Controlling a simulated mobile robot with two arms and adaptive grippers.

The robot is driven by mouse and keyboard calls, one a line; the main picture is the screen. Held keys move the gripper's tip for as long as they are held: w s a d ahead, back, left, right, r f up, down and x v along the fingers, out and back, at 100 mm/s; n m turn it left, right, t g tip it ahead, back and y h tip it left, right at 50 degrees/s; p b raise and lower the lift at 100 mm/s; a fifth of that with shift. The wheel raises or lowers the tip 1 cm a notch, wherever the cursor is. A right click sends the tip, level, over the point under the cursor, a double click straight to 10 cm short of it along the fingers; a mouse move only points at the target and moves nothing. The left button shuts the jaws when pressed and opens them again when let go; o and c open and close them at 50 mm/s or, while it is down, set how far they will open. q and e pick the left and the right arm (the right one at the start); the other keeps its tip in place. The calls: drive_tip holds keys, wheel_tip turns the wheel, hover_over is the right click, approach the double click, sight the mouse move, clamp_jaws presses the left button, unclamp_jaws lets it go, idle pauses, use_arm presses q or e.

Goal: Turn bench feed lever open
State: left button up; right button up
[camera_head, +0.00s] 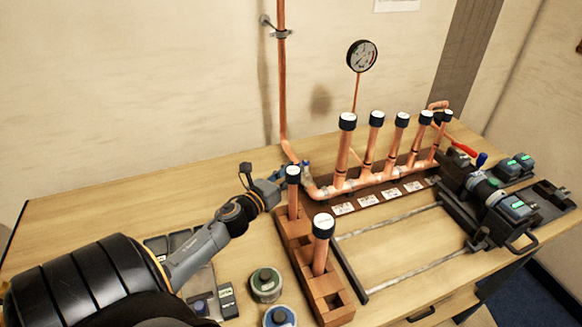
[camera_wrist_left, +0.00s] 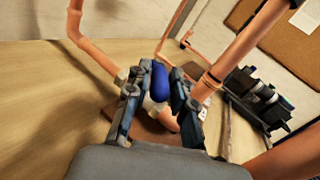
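The bench feed lever shows as a blue handle (camera_wrist_left: 160,82) in the left wrist view, on a valve at the near end of the copper manifold. In the head view the manifold (camera_head: 372,180) runs along the bench, and the blue handle (camera_head: 305,164) is a small patch at its left end. My left gripper (camera_wrist_left: 157,92) has its two fingers apart, one on each side of the handle. I see no clear grip on it. In the head view the left gripper (camera_head: 280,180) is partly hidden behind a capped copper tube. My right gripper is not in view.
A wooden block rack (camera_head: 297,250) with capped copper tubes (camera_head: 322,235) stands close beside my left gripper. A vertical copper pipe (camera_head: 282,85) rises behind it. Round tins (camera_head: 265,285) are in front. Black tools (camera_head: 490,195) and a red lever (camera_head: 462,147) are at right.

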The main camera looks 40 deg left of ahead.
use_arm(q)
drive_tip(key=shift+o, duration=0.7)
drive_tip(key=shift+s, duration=0.2)
drive_tip(key=s, duration=1.1)
drive_tip(key=shift+s+d, duration=0.3)
drive_tip(key=shift+d, duration=0.05)
